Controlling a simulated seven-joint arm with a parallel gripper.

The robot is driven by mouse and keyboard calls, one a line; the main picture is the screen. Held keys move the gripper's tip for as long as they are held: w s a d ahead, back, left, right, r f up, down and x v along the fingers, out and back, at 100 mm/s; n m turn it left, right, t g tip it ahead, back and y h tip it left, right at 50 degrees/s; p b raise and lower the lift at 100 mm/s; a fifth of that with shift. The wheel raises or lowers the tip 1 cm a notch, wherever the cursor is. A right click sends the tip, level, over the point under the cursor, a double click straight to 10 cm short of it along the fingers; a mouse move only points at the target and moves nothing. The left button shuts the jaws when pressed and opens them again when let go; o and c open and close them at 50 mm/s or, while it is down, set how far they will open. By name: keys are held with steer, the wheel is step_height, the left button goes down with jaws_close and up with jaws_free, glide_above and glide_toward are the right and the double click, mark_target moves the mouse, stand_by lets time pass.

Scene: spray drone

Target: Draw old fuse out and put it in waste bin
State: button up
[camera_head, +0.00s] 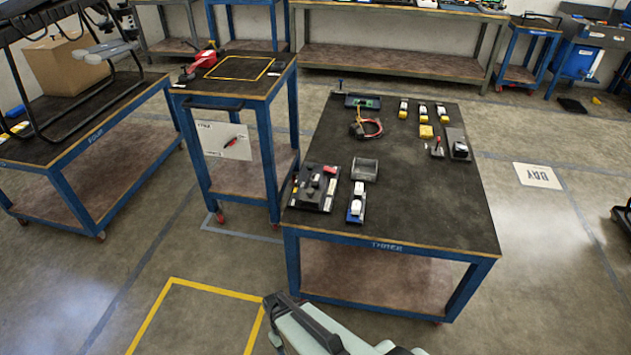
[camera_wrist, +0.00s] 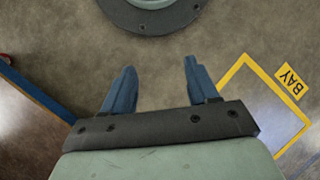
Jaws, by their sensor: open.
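The dark board (camera_head: 315,188) with several small blocks and light strips lies at the front left corner of the table marked THREE (camera_head: 440,225). One block on it looks red; I cannot tell which part is the old fuse. A small grey open-topped box (camera_head: 364,169), perhaps the waste bin, stands just behind and right of the board. My gripper (camera_wrist: 160,78) is open and empty over bare floor in the wrist view, well apart from the board and box. In the head view, my arm shows at the bottom edge, in front of the table.
A white block on a blue base (camera_head: 356,203) stands right of the board. The table's front right is clear. A blue-framed cart (camera_head: 255,95) stands behind left.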

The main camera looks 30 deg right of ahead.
steer(key=shift+o, duration=1.3)
steer(key=w+d+r+n+t, duration=0.1)
steer(key=w+r, duration=0.2)
steer(key=w, duration=1)
steer(key=shift+w+d+t, duration=0.15)
steer(key=shift+d+t, duration=0.15)
steer(key=shift+d, duration=0.1)
steer(key=w+d+r+n+t, duration=0.1)
steer(key=w+d+r, duration=0.4)
steer(key=w, duration=0.4)
steer(key=w+d+r+n+t, duration=0.1)
steer(key=w+d+r, duration=0.1)
steer(key=w+r, duration=0.6)
steer(key=w+d+r+n+t, duration=0.1)
steer(key=w+d+r, duration=0.35)
steer(key=w, duration=0.45)
steer(key=n, duration=0.4)
glide_toward(315, 177)
steer(key=shift+s+a+f+t+h, duration=0.1)
steer(key=shift+s+a+t+h, duration=0.05)
steer(key=shift+s+t+h, duration=0.2)
steer(key=shift+f, duration=0.1)
steer(key=shift+f, duration=4.4)
